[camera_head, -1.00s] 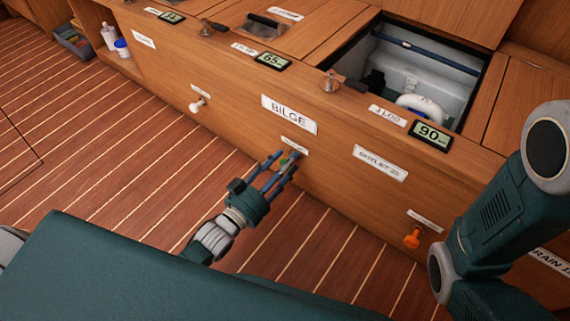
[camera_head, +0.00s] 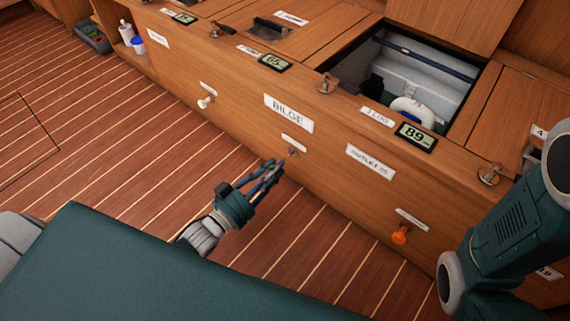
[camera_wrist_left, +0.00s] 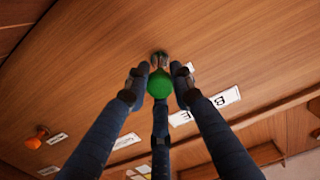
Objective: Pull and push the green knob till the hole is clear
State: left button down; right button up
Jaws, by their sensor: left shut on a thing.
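The green knob (camera_head: 271,169) is on the front panel below the BILGE label, and its stem runs out from the wood. My left gripper (camera_head: 272,170) is shut on it. In the left wrist view the green knob (camera_wrist_left: 159,85) sits among the blue fingers, its metal stem reaching the panel behind. The open hatch (camera_head: 470,72) is at the upper right, with a white ring-shaped part (camera_head: 413,108) and dark parts inside. Its bottom is partly hidden. My right arm shows at the right edge, but its gripper is out of view.
A display (camera_head: 416,137) beside the hatch reads 89. An orange knob (camera_head: 401,234) is lower right on the panel and a white knob (camera_head: 205,102) is to the left. A grey bin (camera_head: 94,40) stands far left. The striped floor before the panel is clear.

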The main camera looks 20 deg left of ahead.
pick_arm(q)
jog(key=shift+s+a+r, duration=0.1)
jog(key=shift+s+r, duration=0.25)
jog(key=c, duration=1.5)
grip_release()
jog(key=shift+f, duration=0.1)
jog(key=v, duration=1.2)
